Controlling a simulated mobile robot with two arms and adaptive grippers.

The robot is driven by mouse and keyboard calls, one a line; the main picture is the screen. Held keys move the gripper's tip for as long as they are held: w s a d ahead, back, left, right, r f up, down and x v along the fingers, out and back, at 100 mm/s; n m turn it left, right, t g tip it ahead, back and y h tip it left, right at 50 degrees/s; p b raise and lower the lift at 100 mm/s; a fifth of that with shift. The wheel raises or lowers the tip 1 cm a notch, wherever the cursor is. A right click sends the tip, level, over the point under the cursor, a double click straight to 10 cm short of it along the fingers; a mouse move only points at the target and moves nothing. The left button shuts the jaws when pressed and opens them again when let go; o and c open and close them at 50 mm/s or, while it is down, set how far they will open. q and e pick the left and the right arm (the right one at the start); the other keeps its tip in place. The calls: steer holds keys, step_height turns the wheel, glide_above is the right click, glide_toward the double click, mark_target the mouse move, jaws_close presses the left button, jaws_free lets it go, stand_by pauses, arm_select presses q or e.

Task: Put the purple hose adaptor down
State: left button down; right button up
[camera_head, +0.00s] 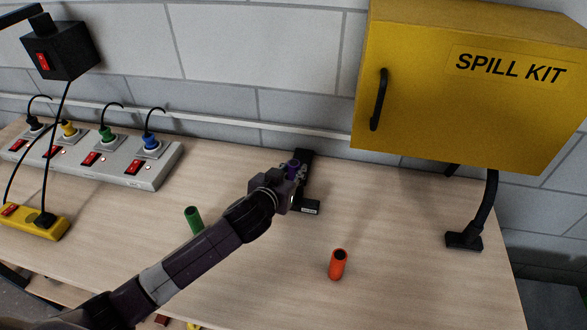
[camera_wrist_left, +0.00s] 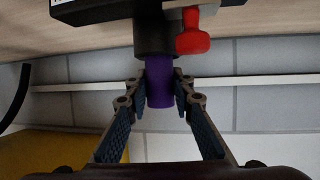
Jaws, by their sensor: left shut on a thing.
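The purple hose adaptor (camera_head: 293,166) is a short tube near the back of the bench. My left gripper (camera_head: 291,173) is shut on it. In the left wrist view the purple hose adaptor (camera_wrist_left: 159,84) stands between the two fingertips (camera_wrist_left: 155,90), and one end meets a dark round part of a black fixture (camera_wrist_left: 153,32). I cannot tell whether it sits inside that part or only against it. A red knob (camera_wrist_left: 194,34) is beside it. The black fixture, with a white label, shows behind my gripper in the head view (camera_head: 307,207). My right gripper is not in view.
A green tube (camera_head: 193,220) and an orange tube (camera_head: 338,264) stand on the wooden bench (camera_head: 260,270). A grey power strip (camera_head: 125,172) with several plugs is at the left. A yellow spill kit cabinet (camera_head: 460,100) overhangs the right side, with a black bracket (camera_head: 464,240) below.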

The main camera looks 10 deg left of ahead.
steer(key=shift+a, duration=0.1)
arm_select(q)
steer(key=c, duration=2.1)
jaws_free()
steer(key=shift+f, duration=0.15)
steer(key=o, duration=0.4)
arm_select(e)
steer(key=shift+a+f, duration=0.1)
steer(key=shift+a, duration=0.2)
arm_select(q)
steer(key=shift+r, duration=0.3)
steer(key=shift+s+f, duration=0.1)
steer(key=shift+s, duration=0.2)
steer(key=b+v, duration=0.2)
steer(key=v, duration=0.9)
steer(key=shift+s+a, duration=0.1)
steer(key=shift+s, duration=0.1)
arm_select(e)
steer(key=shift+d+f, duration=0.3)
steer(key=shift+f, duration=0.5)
